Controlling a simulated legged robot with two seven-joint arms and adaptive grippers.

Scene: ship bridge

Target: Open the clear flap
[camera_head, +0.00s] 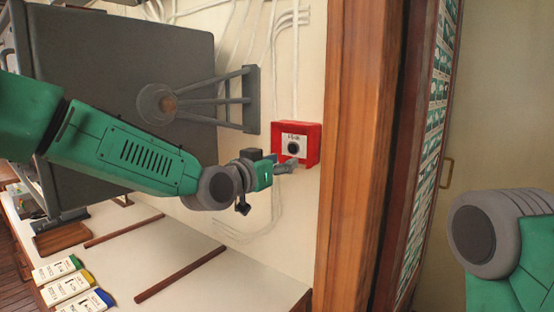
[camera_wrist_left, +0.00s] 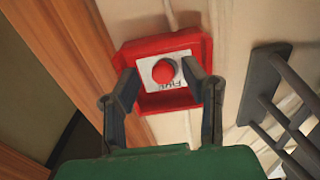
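A red call box (camera_head: 313,143) is fixed to the pale wall beside the wooden post. Its white, lettered face (camera_head: 294,146) has a round dark centre in the head view. In the left wrist view, the red box (camera_wrist_left: 187,43) shows a red round button (camera_wrist_left: 163,71) on the white plate. I cannot make out the clear flap itself. My left gripper (camera_head: 287,165) is at the box's lower edge. In the left wrist view its two fingers (camera_wrist_left: 163,83) are apart, one on each side of the button, with nothing visible between them. Contact is unclear. My right gripper is out of view.
A wooden post (camera_head: 358,150) stands right of the box. A grey bracket (camera_head: 250,100) juts from the wall to its upper left, near a large dark screen (camera_head: 110,60). Cables run above and below. Labelled binders (camera_head: 68,287) lie at lower left.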

